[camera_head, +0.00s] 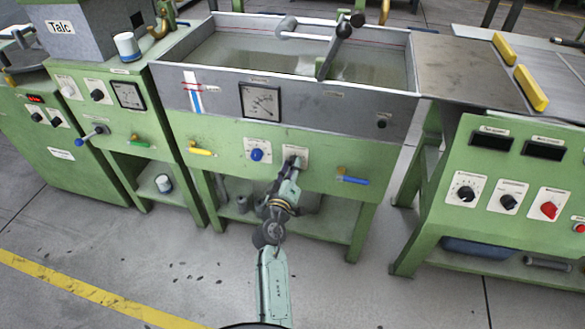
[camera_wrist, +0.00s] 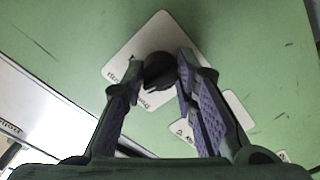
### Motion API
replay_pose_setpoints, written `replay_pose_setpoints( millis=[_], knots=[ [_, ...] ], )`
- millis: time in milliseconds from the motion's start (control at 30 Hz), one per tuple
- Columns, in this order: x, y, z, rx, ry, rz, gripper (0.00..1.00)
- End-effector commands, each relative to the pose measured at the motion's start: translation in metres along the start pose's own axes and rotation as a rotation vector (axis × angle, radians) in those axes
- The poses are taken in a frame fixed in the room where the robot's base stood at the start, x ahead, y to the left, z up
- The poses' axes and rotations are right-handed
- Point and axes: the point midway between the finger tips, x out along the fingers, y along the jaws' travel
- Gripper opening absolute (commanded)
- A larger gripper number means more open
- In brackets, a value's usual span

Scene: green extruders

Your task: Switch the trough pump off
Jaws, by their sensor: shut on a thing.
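The trough (camera_head: 300,60), a grey tank with water in it, stands on a green frame in the middle of the head view. On its green front is a pale label plate (camera_head: 304,152) at the end of my arm. In the wrist view this plate (camera_wrist: 128,60) carries a dark rotary knob (camera_wrist: 157,68). My gripper (camera_head: 292,170) is at the plate with its fingers shut on the knob, one on each side. The knob's pointer and most lettering are hidden or too blurred to read. In the head view my fingers cover the knob.
Left of the plate are a blue knob (camera_head: 257,154) and a yellow-handled valve (camera_head: 200,151); right of it is a blue-handled valve (camera_head: 353,180). A gauge (camera_head: 262,101) sits above. A green control console (camera_head: 490,240) stands right, a talc machine (camera_head: 68,32) left.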

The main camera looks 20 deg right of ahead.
Motion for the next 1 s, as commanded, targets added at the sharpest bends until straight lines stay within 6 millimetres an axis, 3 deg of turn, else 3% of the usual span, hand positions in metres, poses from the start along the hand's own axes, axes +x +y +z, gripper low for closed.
replay_pose_setpoints(
  millis=[400,967,1000],
  knots=[
    [-0.0005,-0.001,-0.0009,-0.205,0.002,-0.002,0.0],
    [-0.0005,-0.0013,-0.0007,-0.24,0.002,-0.003,0.0],
    [-0.0005,-0.0013,-0.0006,-0.24,0.002,-0.003,0.27]
  ],
)
